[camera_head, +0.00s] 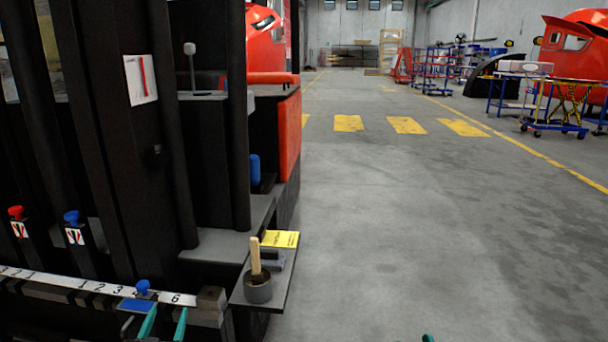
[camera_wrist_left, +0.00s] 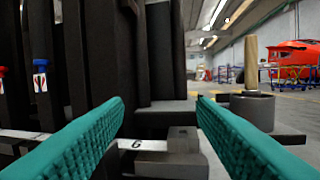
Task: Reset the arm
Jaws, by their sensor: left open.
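My left gripper (camera_head: 165,316) is at the bottom left of the head view, just in front of a white numbered strip (camera_head: 95,286). Its two teal fingers are apart with nothing between them. In the left wrist view the open fingers (camera_wrist_left: 160,104) frame the end of the strip, marked 6 (camera_wrist_left: 137,144), and a dark block (camera_wrist_left: 183,140) behind. Of my right arm, only a small teal tip (camera_head: 428,338) shows at the bottom edge of the head view; its jaws are hidden.
A grey cup (camera_head: 258,288) with a wooden handle sits on a dark shelf beside a yellow label (camera_head: 280,239). Red (camera_head: 16,212) and blue (camera_head: 71,217) knobs are at left. Open grey floor (camera_head: 400,220) lies to the right.

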